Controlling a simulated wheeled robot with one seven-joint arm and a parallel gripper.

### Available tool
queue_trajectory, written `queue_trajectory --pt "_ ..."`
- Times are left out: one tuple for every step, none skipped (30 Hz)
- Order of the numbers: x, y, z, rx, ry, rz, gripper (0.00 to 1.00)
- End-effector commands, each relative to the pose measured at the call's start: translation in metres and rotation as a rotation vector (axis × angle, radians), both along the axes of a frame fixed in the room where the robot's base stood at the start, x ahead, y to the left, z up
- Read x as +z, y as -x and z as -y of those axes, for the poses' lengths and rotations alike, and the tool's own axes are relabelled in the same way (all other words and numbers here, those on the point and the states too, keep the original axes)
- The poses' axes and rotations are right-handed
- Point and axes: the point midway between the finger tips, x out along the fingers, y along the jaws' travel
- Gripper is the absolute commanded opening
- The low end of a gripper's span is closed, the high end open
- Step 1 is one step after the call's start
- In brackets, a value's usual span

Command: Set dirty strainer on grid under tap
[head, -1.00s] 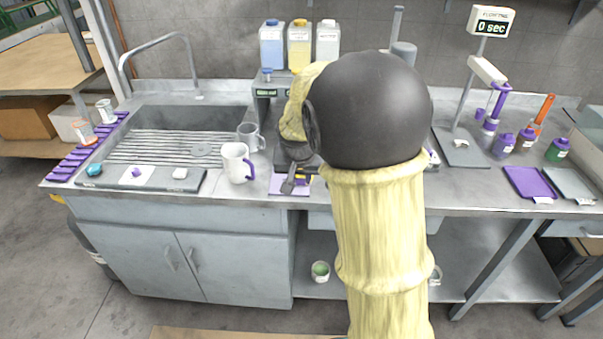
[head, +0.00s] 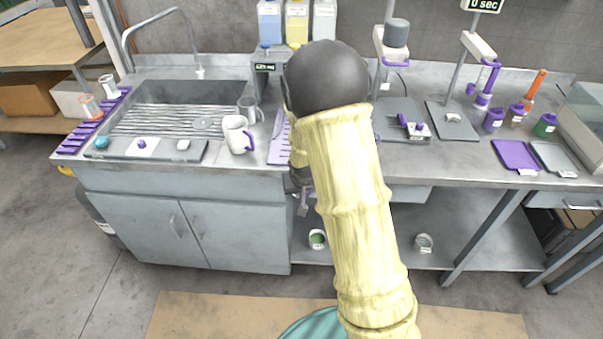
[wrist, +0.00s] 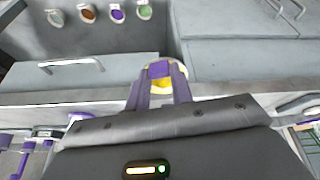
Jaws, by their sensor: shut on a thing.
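My gripper (wrist: 161,70) is shut on a small round thing with a pale rim and yellow inside, which looks like the dirty strainer (wrist: 161,82). Its purple fingers hide part of it. In the wrist view it is in front of the counter edge. In the head view my arm hides most of the gripper and the held thing. The grid (head: 150,121) of metal bars lies across the sink at the left. The curved tap (head: 198,72) rises behind it, with its spout over the back of the sink.
A white mug (head: 236,136) and a grey mug (head: 249,110) stand right of the grid. A round disc (head: 206,123) lies on the bars. A purple ruler-like strip (head: 279,140) lies on the counter. Small cups (head: 317,239) sit on the lower shelf.

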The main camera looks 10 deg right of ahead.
Motion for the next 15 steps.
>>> queue_trajectory --pt "-0.010 0.006 0.001 0.014 -0.002 -0.010 0.00" --pt "-0.018 0.010 0.001 0.025 -0.004 -0.013 0.00" --pt "-0.027 0.015 0.001 0.042 -0.007 -0.013 0.00" --pt "-0.034 0.018 0.000 0.052 -0.011 -0.013 0.00" --pt "-0.041 0.023 0.000 0.065 -0.015 -0.014 0.00" --pt "-0.050 0.028 -0.001 0.079 -0.019 -0.014 0.00" --pt "-0.055 0.032 -0.001 0.087 -0.024 -0.012 0.00" --pt "-0.060 0.035 -0.001 0.095 -0.027 -0.010 0.00" --pt "-0.064 0.038 -0.002 0.104 -0.031 -0.008 0.00" --pt "-0.067 0.039 -0.003 0.110 -0.033 -0.006 0.00" --pt "-0.068 0.040 -0.003 0.113 -0.035 -0.005 0.00" --pt "-0.070 0.041 -0.004 0.115 -0.036 -0.003 0.00" --pt "-0.071 0.041 -0.004 0.117 -0.036 -0.002 0.00" --pt "-0.071 0.041 -0.004 0.118 -0.036 -0.001 0.00" --pt "-0.071 0.041 -0.004 0.118 -0.036 0.000 0.00"
